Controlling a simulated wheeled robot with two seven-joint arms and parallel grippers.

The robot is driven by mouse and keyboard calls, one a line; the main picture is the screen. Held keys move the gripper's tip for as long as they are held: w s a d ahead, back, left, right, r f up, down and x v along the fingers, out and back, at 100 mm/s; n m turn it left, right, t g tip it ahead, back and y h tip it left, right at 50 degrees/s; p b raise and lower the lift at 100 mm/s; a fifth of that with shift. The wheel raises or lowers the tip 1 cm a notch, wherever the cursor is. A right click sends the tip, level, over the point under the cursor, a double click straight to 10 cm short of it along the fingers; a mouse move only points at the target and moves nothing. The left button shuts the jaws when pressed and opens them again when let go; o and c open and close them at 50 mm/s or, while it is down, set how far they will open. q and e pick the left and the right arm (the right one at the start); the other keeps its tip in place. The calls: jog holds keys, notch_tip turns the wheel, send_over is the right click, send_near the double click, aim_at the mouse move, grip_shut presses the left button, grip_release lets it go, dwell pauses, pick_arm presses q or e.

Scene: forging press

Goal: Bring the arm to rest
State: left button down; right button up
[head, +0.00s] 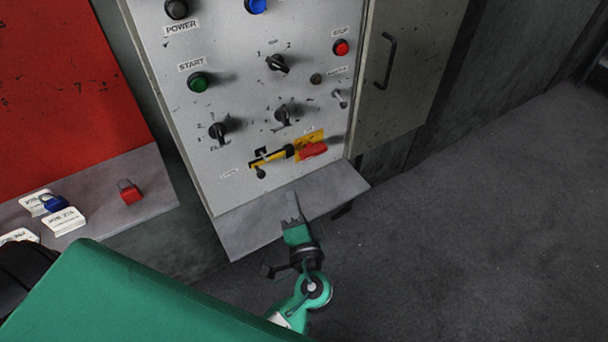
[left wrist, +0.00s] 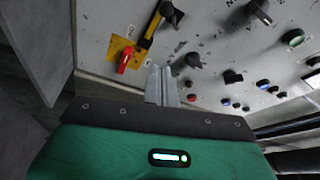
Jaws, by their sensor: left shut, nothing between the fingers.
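My left gripper (head: 291,206) is a green hand with grey fingers. In the head view it is over the small grey shelf below the control panel (head: 232,100). Its fingers are shut with nothing between them and point up toward the panel. I cannot tell whether the fingertips touch anything. My right gripper is not in view.
The panel carries several knobs and buttons, such as the green start button (head: 198,82) and red stop button (head: 341,47). An open cabinet door (head: 408,75) stands at right. Red and blue padlocks (head: 130,192) and tags lie on the left shelf. Floor at right is clear.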

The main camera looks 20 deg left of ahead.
pick_arm(q)
jog(key=s+a+f+n+g+h, duration=0.3)
jog(key=s+a+f+n+g, duration=0.2)
jog(key=s+a+f+g, duration=0.3)
jog(key=s+d+f+n+g+h, duration=0.1)
jog(key=s+f+g+h, duration=0.1)
jog(key=s+h, duration=0.25)
jog(key=s+d+f+g+h, duration=0.1)
jog(key=s+d+g+h, duration=0.15)
jog(key=s, duration=0.25)
notch_tip(320, 180, down, 32)
jog(key=s+g, duration=0.1)
jog(key=g, duration=0.1)
jog(key=s+a+f, duration=0.2)
jog(key=s+f, duration=0.7)
jog(key=s+a+f, duration=0.2)
jog(key=s+f, duration=0.7)
jog(key=s, duration=0.1)
jog(key=shift+f+g, duration=0.3)
jog(key=shift+g, duration=0.05)
